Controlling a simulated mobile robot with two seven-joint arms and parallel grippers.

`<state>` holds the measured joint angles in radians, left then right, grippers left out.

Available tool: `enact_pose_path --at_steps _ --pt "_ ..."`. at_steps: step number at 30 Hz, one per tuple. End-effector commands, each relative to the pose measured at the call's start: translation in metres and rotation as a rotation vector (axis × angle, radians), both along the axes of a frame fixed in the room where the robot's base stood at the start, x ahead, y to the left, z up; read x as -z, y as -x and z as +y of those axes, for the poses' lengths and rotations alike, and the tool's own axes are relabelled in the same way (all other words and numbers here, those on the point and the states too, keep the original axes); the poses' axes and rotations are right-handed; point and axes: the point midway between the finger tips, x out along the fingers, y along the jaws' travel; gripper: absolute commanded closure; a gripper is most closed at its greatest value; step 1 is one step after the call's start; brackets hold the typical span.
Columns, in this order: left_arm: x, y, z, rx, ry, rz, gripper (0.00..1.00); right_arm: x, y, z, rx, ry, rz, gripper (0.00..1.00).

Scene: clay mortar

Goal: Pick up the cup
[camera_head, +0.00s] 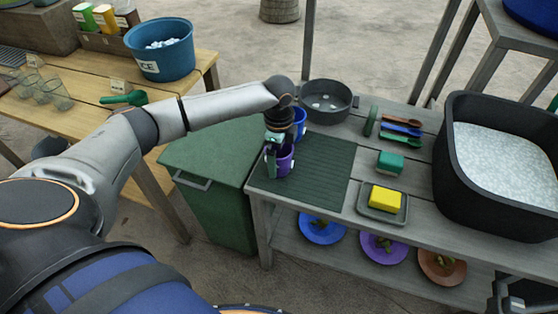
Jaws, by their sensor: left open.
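A purple cup (286,163) stands on the dark green ribbed mat (322,172) near its left edge. A blue cup (300,118) is just behind it, partly hidden by my left arm's wrist. My left gripper (276,158) points down at the purple cup, its fingers open at the cup's left side and rim. Whether a finger is inside the cup or touches it I cannot tell.
A grey pan (328,102) stands behind the mat. A yellow sponge (385,199) on a tray (402,214), a green block (390,162) and a large black basin (444,170) lie to the right. A green bin (215,160) stands left of the grey table.

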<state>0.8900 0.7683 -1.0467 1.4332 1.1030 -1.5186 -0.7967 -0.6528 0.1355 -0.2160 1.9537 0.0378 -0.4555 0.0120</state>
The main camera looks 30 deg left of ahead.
Motion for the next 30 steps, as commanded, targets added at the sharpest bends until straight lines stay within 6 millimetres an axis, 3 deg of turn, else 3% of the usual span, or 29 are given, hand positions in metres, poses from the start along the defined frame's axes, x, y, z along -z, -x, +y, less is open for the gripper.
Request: enact_pose_path --at_steps 9,27,30 --pt "0.0056 0.0003 0.0002 0.000 -0.001 0.000 0.01 -0.0026 -0.0014 0.0013 -0.002 -0.003 -0.006 0.50" --pt "0.0051 0.0002 0.0003 -0.001 0.000 0.000 0.69 -0.0005 0.0000 0.0010 -0.003 0.000 0.000 0.50" --pt "0.0049 0.0001 0.0003 -0.001 0.000 0.000 0.70 0.0005 0.0006 0.0008 -0.003 0.001 0.002 0.50"
